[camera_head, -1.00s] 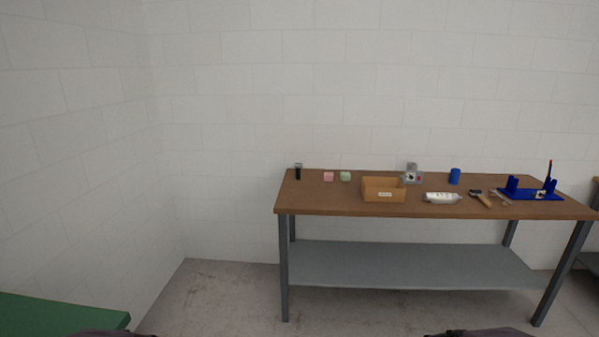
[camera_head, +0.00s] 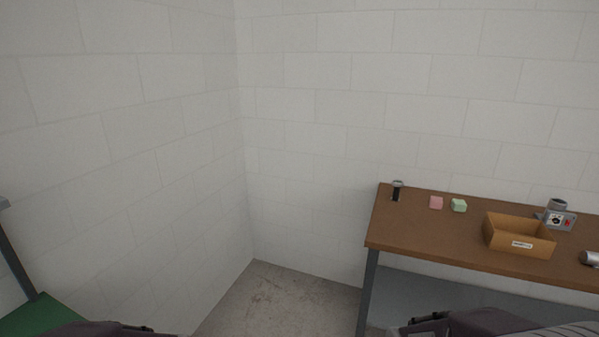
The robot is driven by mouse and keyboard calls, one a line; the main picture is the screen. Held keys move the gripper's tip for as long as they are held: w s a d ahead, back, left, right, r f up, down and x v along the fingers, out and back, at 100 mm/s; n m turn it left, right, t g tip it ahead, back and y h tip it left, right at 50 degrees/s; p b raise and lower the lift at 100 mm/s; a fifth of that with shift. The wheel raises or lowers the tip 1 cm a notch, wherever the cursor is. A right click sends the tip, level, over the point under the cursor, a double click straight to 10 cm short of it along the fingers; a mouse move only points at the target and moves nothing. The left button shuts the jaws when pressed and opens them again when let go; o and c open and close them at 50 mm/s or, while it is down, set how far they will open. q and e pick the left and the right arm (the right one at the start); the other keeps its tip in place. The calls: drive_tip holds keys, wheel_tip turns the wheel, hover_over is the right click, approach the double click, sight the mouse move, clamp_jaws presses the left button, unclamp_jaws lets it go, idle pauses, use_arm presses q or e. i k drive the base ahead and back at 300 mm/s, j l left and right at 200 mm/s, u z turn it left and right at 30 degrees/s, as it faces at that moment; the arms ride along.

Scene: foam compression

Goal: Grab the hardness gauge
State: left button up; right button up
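A small upright device with a black body and a silver round top (camera_head: 397,191) stands at the back left corner of the wooden table; it looks like the hardness gauge, but it is too small to read. Parts of my two arms show along the bottom edge, one at the lower left and one at the lower right. My grippers cannot be made out there. Nothing touches the device.
A pink block (camera_head: 436,202) and a green block (camera_head: 459,205) sit right of the device. A cardboard box (camera_head: 505,246), a grey instrument (camera_head: 561,219) and a cut-off white bottle (camera_head: 592,258) are further right. A green surface (camera_head: 40,318) is at lower left. Floor between is clear.

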sight(397, 185)
drive_tip(key=i+j, duration=0.1)
drive_tip(key=i, duration=0.6)
drive_tip(key=i+z, duration=0.1)
drive_tip(key=i, duration=0.6)
drive_tip(key=i+j, duration=0.2)
drive_tip(key=i, duration=0.45)
drive_tip(key=i+j+z, duration=0.15)
drive_tip(key=i+z, duration=0.35)
drive_tip(key=i+j+z, duration=0.95)
drive_tip(key=k+l, duration=0.05)
